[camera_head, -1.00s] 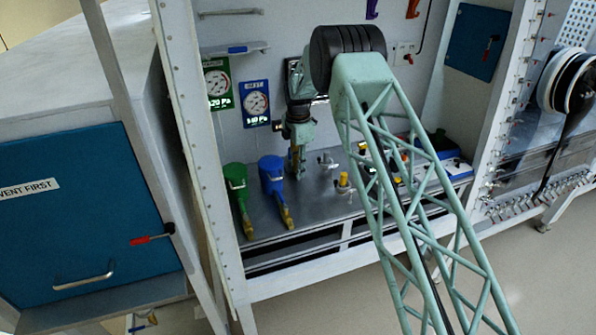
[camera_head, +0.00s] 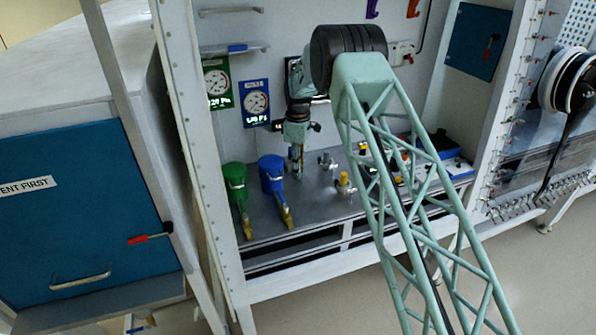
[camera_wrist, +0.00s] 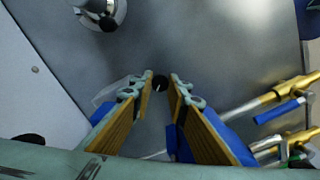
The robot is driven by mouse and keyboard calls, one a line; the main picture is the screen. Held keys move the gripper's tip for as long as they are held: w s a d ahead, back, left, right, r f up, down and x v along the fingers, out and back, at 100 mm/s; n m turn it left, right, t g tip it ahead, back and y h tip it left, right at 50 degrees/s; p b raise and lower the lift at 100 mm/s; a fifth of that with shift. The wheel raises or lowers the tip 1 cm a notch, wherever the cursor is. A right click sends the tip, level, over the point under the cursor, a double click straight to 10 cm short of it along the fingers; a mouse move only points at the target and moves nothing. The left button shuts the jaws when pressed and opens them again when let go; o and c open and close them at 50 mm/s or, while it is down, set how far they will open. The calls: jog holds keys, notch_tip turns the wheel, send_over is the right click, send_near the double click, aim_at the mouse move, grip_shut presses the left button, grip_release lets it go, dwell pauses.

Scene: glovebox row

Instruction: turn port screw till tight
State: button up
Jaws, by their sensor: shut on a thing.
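The grey worktop lies below.
A metal fitting (camera_wrist: 100,12) stands at the wrist view's upper left; brass fittings (camera_wrist: 285,95) lie at right. In the head view, a green container (camera_head: 236,184) and a blue container (camera_head: 272,176) stand left of my gripper, and a yellow-topped fitting (camera_head: 344,182) stands right.

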jog(key=m, duration=1.1)
jog(key=shift+b, duration=0.35)
jog(key=m, duration=1.8)
jog(key=shift+d, duration=0.1)
jog(key=m, duration=0.5)
jog(key=shift+m, duration=0.4)
jog(key=m, duration=0.5)
jog(key=shift+m, duration=3)
